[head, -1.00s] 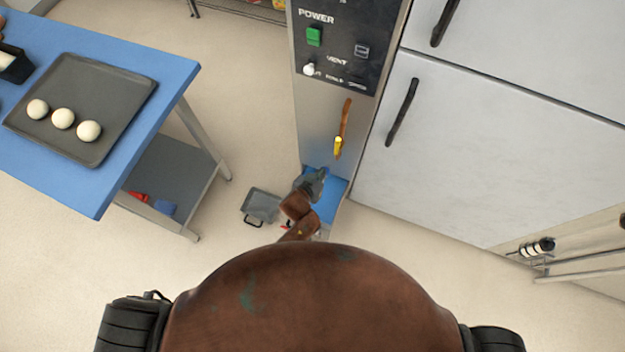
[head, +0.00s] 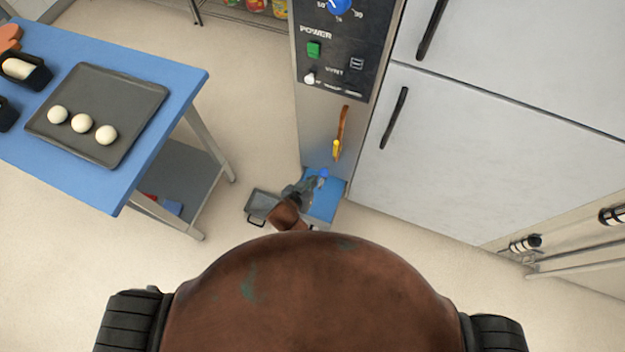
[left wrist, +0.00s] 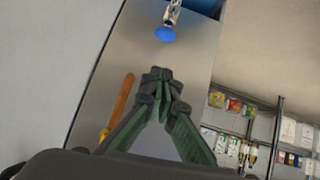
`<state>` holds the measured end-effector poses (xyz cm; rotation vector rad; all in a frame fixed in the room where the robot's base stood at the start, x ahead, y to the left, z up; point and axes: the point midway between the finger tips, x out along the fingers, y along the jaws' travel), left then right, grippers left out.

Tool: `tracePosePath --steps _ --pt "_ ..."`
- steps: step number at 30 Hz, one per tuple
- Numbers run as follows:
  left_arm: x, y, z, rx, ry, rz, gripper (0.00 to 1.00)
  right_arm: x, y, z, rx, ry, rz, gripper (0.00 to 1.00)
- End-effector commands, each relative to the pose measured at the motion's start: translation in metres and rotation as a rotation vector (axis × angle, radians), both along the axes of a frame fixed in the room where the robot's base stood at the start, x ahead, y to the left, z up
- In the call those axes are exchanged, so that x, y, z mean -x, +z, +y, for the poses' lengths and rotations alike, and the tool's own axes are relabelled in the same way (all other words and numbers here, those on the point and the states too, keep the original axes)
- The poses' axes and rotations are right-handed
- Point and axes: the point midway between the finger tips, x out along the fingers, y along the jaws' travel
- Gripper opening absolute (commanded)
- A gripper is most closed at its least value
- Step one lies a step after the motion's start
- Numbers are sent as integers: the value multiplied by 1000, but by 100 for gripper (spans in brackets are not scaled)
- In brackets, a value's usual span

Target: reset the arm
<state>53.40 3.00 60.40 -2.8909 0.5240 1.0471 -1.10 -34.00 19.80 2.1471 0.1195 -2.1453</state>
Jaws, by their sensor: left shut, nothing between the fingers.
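My left gripper (head: 314,184) is low in front of the oven's control column in the head view, beside a blue surface. In the left wrist view its dark green fingers (left wrist: 160,82) come together at the tips with nothing between them. A round blue knob-like piece on a metal stem (left wrist: 165,33) shows beyond the fingertips there, apart from them. My right gripper is not in view.
The oven column (head: 318,125) carries a green power switch (head: 314,49) and a brown-and-yellow brush-like tool (head: 340,135). A blue table (head: 110,190) with a dough tray (head: 150,98) stands left. A grey pan (head: 262,204) sits low nearby.

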Motion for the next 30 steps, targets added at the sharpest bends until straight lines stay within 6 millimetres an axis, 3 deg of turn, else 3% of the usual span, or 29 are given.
tracePosePath --steps 11,14,17,20,24,26,30 --pt "0 0 0 0 0 0 0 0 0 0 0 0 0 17" --pt "2 -9 4 -8 2 11 0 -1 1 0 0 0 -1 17" --pt "12 -39 20 -35 7 52 0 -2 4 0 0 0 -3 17" --pt "33 -88 47 -77 15 119 0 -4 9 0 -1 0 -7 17" --pt "81 -164 96 -136 29 232 0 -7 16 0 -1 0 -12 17" --pt "106 -193 117 -157 35 280 0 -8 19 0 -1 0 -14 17" --pt "175 -253 165 -201 54 393 0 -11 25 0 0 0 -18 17"
